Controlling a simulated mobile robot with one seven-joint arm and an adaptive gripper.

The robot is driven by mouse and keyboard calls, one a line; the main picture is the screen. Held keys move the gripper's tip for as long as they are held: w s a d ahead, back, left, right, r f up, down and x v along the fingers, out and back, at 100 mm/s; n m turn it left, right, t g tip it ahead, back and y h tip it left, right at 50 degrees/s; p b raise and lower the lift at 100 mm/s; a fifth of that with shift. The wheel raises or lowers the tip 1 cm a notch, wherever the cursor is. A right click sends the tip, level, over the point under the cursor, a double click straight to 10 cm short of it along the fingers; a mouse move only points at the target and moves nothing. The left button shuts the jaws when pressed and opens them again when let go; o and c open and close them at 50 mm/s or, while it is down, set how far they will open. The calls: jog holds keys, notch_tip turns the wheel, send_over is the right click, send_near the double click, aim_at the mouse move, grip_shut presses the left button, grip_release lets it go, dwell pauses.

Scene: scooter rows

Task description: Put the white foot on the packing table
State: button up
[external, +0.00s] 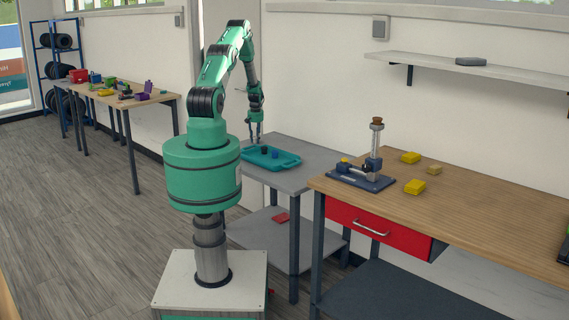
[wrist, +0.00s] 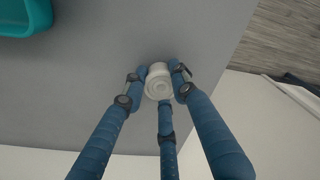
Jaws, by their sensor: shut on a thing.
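The white foot (wrist: 158,88) is a small round white piece, gripped between the fingertips of my gripper (wrist: 160,80) in the wrist view. My gripper also shows in the external view (external: 256,138), pointing down at the back left of a grey table (external: 315,153). The foot is over the grey surface in the wrist view; I cannot tell whether it touches it. The foot is too small to make out in the external view. No label shows which table is the packing table.
A teal tray (external: 270,165) with small dark and blue pieces stands on the grey table, close to my gripper. A wooden workbench (external: 480,195) with a blue-based fixture (external: 362,179) and yellow blocks is at right. Another cluttered table (external: 125,103) stands at left. The grey table's right part is clear.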

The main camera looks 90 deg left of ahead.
jog(key=o, duration=1.1)
jog(key=shift+r, duration=0.15)
jog(key=shift+w+d+r+p, duration=0.1)
jog(key=shift+d+r+p, duration=0.15)
jog(key=shift+r, duration=2.75)
jog(key=shift+w+d+r+p, duration=0.1)
jog(key=shift+d+r, duration=0.1)
jog(key=shift+r, duration=2.75)
